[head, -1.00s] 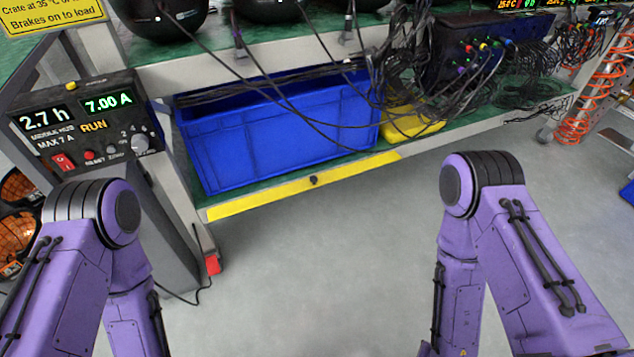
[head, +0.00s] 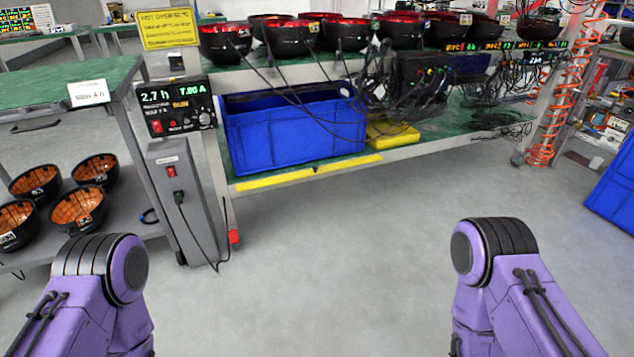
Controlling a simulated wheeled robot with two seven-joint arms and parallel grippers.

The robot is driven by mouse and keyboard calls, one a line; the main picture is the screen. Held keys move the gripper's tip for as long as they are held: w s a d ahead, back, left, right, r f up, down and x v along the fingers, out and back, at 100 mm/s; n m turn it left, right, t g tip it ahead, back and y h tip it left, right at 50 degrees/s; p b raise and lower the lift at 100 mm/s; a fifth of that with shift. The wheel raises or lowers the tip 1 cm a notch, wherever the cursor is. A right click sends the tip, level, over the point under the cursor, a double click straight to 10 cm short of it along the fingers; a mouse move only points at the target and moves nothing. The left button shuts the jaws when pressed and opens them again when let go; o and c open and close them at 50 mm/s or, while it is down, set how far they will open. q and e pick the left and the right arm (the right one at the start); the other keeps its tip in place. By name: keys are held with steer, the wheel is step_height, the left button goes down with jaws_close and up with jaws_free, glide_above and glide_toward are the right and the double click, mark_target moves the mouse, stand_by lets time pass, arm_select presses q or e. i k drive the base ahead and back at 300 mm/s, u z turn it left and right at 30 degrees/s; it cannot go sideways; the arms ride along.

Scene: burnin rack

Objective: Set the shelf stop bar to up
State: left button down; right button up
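The shelf stop bar is a yellow bar (head: 310,172) along the front edge of the lower green shelf, with a small dark knob near its middle. It lies low along the edge, in front of a blue crate (head: 290,130) on that shelf. My two purple arms show at the bottom left and bottom right, well short of the bar. Both grippers are outside the picture, so their state is hidden.
A yellow object (head: 392,133) and hanging cables lie right of the crate. A cart with bowls (head: 82,207) stands left. The floor (head: 330,260) in front is clear.

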mark_target(316, 169)
steer(key=z, duration=0.55)
steer(key=i, duration=0.55)
steer(key=z, duration=0.45)
steer(key=i, duration=0.85)
steer(key=u, duration=0.3)
